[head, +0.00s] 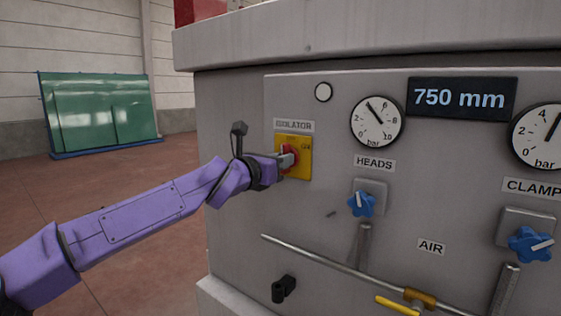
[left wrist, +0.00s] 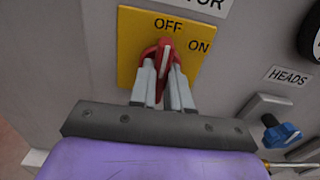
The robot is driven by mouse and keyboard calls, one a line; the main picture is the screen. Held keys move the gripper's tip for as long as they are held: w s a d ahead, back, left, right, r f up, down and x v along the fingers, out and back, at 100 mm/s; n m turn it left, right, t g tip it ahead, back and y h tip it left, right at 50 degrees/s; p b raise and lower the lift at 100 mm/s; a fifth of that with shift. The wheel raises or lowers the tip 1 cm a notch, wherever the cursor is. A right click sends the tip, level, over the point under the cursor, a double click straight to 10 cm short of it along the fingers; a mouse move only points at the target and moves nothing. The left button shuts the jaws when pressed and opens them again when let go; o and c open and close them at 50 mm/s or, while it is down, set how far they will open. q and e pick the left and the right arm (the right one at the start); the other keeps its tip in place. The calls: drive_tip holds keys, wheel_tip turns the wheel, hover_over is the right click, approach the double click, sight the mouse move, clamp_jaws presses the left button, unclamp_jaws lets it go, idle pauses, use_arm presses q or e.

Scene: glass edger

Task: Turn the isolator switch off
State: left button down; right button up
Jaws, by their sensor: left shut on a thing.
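The isolator switch is a red handle on a yellow plate (head: 305,160) under the ISOLATOR label, on the grey machine panel. In the left wrist view the red handle (left wrist: 165,58) stands upright on the plate (left wrist: 130,50), its white line pointing up, close to the OFF mark. ON is printed to the upper right. My left gripper (head: 287,158) is shut on the red handle; its two grey fingers (left wrist: 164,85) sit on either side of it. In the head view the gripper partly hides the handle. My right gripper is in neither view.
Right of the switch are a HEADS gauge (head: 376,122), a blue HEADS knob (head: 361,204) and a blue CLAMP knob (head: 530,244). A metal pipe with a yellow lever (head: 397,305) runs below. Green glass sheets (head: 100,110) stand at the back left. The floor on the left is clear.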

use_arm(q)
drive_tip(key=shift+f, duration=0.1)
drive_tip(key=c, duration=1.1)
unclamp_jaws()
drive_tip(key=b+v, duration=0.4)
drive_tip(key=v, duration=0.6)
drive_tip(key=shift+s+a, duration=0.15)
drive_tip(key=shift+s, duration=0.05)
